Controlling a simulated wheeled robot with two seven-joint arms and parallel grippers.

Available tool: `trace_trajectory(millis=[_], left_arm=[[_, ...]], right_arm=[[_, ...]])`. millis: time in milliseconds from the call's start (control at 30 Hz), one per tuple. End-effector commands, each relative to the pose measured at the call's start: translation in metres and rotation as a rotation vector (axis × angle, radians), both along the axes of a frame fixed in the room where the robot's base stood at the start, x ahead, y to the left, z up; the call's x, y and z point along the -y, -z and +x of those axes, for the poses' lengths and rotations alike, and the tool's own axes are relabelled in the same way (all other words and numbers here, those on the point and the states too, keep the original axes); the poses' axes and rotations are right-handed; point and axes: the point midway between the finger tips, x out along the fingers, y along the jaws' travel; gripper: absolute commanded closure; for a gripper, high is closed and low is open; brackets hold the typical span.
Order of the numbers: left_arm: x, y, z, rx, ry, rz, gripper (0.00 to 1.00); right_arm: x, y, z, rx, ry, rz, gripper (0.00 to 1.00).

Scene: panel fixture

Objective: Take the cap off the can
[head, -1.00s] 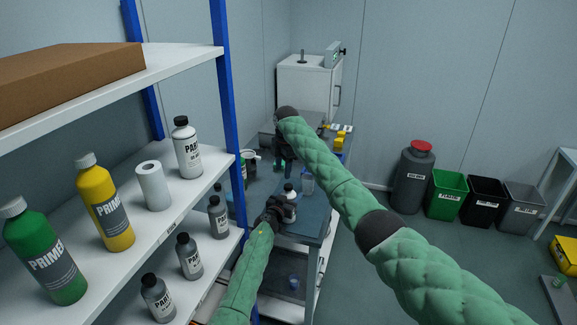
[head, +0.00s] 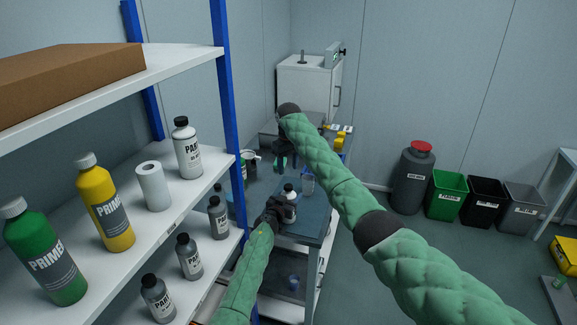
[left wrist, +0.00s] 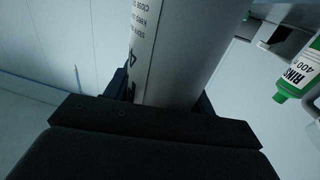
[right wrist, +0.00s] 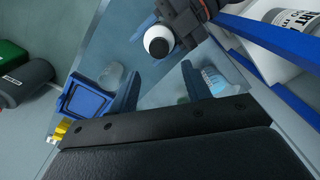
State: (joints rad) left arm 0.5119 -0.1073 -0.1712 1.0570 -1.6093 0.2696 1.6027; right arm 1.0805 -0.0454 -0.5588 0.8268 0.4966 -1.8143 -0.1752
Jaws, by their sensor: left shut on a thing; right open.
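The can (head: 290,205) is white with a dark cap (head: 289,187), upright just above or on the bench; I cannot tell which. My left gripper (head: 277,210) is shut around its side. In the left wrist view the can's grey-white body (left wrist: 185,45) with printed text stands between the fingers; its cap is out of that view. In the right wrist view the cap (right wrist: 159,47) shows from above as a black disc in a white ring. My right gripper (right wrist: 158,85) is open and empty, apart from the cap. In the head view it hangs (head: 285,165) beyond the can.
A clear cup (head: 307,184) stands on the bench (head: 304,229) beside the can. A blue tray (right wrist: 88,98) lies near the right gripper's finger. The shelf rack (head: 232,110) with several bottles stands close on the left. Bins (head: 446,192) stand on the floor at right.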

Motion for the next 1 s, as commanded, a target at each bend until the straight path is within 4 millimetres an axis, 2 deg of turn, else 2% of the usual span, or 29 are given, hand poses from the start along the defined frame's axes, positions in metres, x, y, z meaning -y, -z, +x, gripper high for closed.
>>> trace_trajectory(millis=[200, 400, 667, 1000], left_arm=[[0.000, -0.001, 0.000, 0.001, 0.000, 0.000, 1.00], [0.000, -0.001, 0.000, 0.001, 0.000, 0.000, 1.00], [0.000, -0.001, 0.000, 0.001, 0.000, 0.000, 1.00], [0.000, -0.001, 0.000, 0.001, 0.000, 0.000, 1.00]], right_arm=[[0.002, 0.000, -0.001, -0.008, 0.300, -0.013, 0.52], [0.002, 0.000, -0.001, -0.011, 0.482, -0.016, 0.52], [0.002, 0.008, -0.002, -0.013, 0.551, -0.017, 0.52], [0.002, 0.053, -0.003, -0.013, 0.549, -0.017, 0.52]])
